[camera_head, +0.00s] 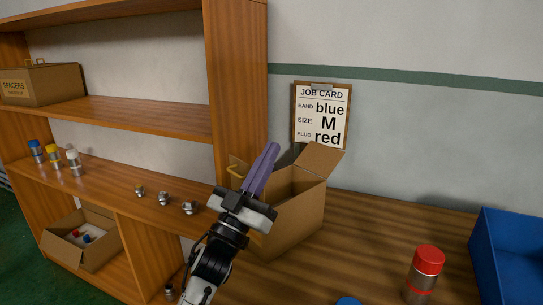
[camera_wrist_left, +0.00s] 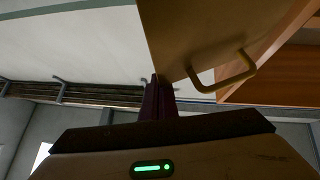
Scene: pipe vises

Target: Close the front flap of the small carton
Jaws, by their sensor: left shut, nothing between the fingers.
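The small carton (camera_head: 292,212) stands on the wooden bench beside the shelf's end panel. One top flap (camera_head: 321,158) stands open at its right rear.
A wooden shelf (camera_head: 150,119) fills the left, with several small fittings on its middle board. A red-capped cylinder (camera_head: 424,276) and a blue bin (camera_head: 508,258) stand at right on the bench. A job card (camera_head: 322,116) hangs behind.

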